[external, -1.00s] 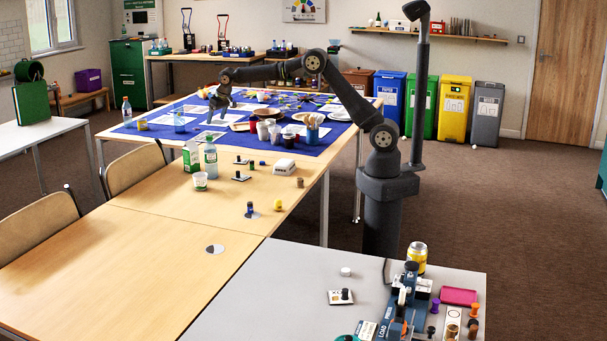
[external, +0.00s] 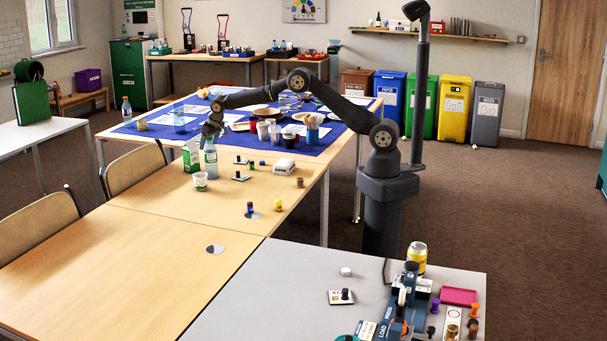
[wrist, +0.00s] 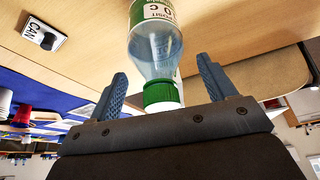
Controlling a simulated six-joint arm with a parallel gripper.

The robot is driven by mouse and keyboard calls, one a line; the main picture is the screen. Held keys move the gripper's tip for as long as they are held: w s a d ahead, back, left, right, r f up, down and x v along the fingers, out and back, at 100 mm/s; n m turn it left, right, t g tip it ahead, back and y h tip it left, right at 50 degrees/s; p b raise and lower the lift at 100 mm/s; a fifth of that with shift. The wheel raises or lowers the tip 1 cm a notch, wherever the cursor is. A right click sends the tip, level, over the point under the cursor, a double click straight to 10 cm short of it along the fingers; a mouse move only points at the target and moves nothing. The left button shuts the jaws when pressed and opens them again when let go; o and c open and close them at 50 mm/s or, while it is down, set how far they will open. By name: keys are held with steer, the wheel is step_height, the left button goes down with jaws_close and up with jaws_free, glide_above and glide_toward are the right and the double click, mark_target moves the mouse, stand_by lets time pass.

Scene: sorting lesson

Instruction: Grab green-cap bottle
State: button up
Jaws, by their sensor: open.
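The green-cap bottle (wrist: 155,48) is clear plastic with a white and green label. In the wrist view its green cap (wrist: 161,93) lies between the two fingers of my gripper (wrist: 162,88), with a gap on each side. In the external view the bottle (external: 210,163) stands upright on the wooden table, and my gripper (external: 210,136) is at its top. The cap is hidden there by the gripper. My gripper is open and holds nothing.
A card marked CAN (wrist: 43,36) lies nearby. Blue cloth (external: 130,131) with many items is behind. The near wooden table (external: 120,255) is mostly clear.

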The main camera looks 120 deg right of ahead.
steer(key=shift+f, duration=0.15)
steer(key=c, duration=1.3)
